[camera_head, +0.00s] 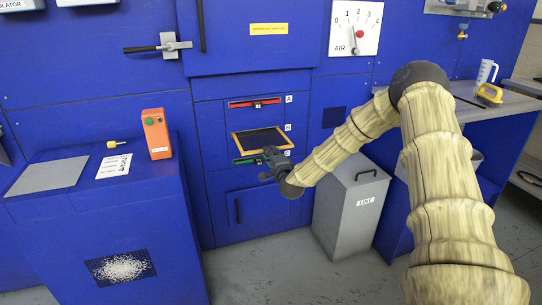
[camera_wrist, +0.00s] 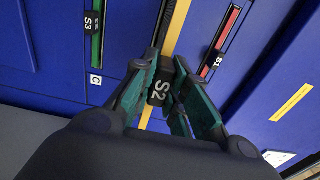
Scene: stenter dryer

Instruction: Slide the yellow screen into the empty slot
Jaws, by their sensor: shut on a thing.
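The yellow screen (camera_head: 236,145) has a yellow frame around dark mesh. It lies roughly flat at the front of the blue machine, level with the slot marked B, between the red and green screens. Its back edge is at or near the slot; I cannot tell whether it is inside. My gripper (camera_head: 270,157) is at its front edge. In the wrist view my gripper (camera_wrist: 160,97) is shut on the black S2 handle (camera_wrist: 158,91) of the screen, with a finger on each side. The yellow frame (camera_wrist: 178,25) runs beyond the fingers. The slot opening is mostly hidden.
The red screen S1 (camera_head: 254,102) sits in slot A above, and the green screen S3 (camera_head: 249,159) in slot C below, close to my gripper. A grey LINT bin (camera_head: 350,205) stands at right. A blue console (camera_head: 100,220) with an orange control box (camera_head: 156,134) stands at left.

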